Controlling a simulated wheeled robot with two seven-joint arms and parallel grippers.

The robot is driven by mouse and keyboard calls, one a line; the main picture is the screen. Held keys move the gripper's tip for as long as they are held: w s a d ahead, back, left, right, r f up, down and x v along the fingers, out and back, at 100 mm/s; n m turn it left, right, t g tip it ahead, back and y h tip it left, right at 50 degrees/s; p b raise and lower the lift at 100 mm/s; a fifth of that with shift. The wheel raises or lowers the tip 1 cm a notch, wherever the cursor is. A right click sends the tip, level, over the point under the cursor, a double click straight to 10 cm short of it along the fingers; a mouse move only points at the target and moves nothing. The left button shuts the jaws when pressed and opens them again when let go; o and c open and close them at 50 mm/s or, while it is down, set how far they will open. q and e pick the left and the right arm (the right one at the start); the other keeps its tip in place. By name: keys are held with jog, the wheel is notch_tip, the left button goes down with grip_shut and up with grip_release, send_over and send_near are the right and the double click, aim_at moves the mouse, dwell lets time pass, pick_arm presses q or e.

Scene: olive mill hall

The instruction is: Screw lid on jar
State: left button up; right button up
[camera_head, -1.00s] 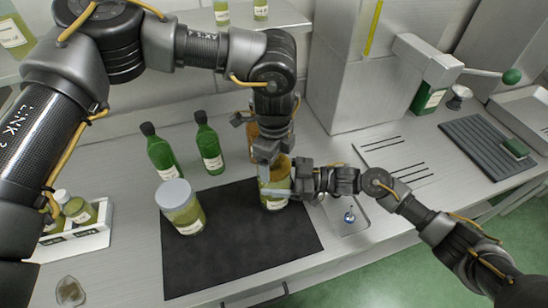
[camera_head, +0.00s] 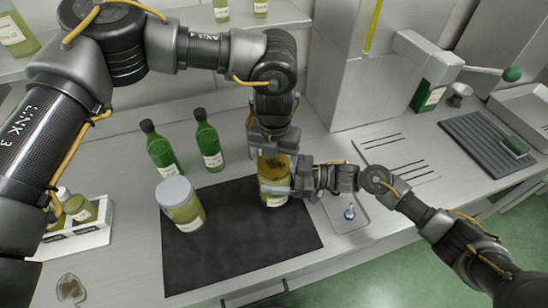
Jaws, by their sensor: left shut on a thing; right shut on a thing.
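The jar (camera_head: 273,196), greenish glass with a pale label, stands upright on the right part of the dark mat (camera_head: 235,255). My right gripper (camera_head: 280,189) reaches in from the right and is shut around the jar's side. My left gripper (camera_head: 274,156) points down from above and is shut at the jar's mouth. A golden-brown round top, which I take for the lid (camera_head: 272,168), shows between its fingers. The fingers hide much of it, and I cannot tell how tightly it sits on the jar.
A second jar with a pale grey lid (camera_head: 174,191) stands on the mat's left. Two green bottles (camera_head: 209,146) stand behind the mat. A white crate of small jars (camera_head: 85,235) is at left. A small tray (camera_head: 347,214) lies right of the mat. The mat's front is clear.

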pick_arm(q)
jog(key=m, duration=1.9)
jog(key=shift+m, duration=0.4)
jog(key=o, duration=1)
jog(key=shift+c, duration=0.2)
jog(key=shift+r, duration=2.2)
